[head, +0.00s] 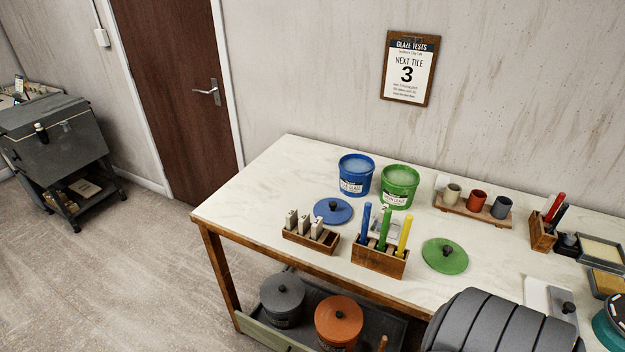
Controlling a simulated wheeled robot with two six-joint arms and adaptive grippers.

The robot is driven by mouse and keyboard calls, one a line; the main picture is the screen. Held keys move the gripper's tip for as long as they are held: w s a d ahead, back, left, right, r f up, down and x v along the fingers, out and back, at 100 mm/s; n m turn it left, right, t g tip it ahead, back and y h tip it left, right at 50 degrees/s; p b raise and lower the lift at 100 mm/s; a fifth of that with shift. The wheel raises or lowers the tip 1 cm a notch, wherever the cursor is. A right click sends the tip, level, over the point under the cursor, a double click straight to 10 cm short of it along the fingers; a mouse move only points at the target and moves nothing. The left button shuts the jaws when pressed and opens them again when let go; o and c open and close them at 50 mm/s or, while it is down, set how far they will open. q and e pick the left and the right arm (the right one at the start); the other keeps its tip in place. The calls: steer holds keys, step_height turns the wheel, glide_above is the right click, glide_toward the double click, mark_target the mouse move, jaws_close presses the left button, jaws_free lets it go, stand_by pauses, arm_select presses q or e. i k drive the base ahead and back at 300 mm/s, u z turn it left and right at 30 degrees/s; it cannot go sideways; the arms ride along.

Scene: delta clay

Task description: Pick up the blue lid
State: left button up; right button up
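The blue lid (333,210) lies flat on the white table top (270,190), its dark knob facing up. It is in front of the blue glaze bucket (355,176), which stands open beside a green glaze bucket (399,187). A wooden box of pale test tiles (311,235) stands just in front of the lid. Neither of my grippers shows in the head view.
A wooden holder (379,262) with tall blue, green and yellow sticks stands right of the lid. A green lid (445,255) lies farther right. Bare table lies left of the blue lid. Lidded grey (283,301) and orange (338,324) buckets stand on the lower shelf.

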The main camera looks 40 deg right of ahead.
mark_target(334, 210)
steer(key=i, duration=0.85)
steer(key=z, duration=2.65)
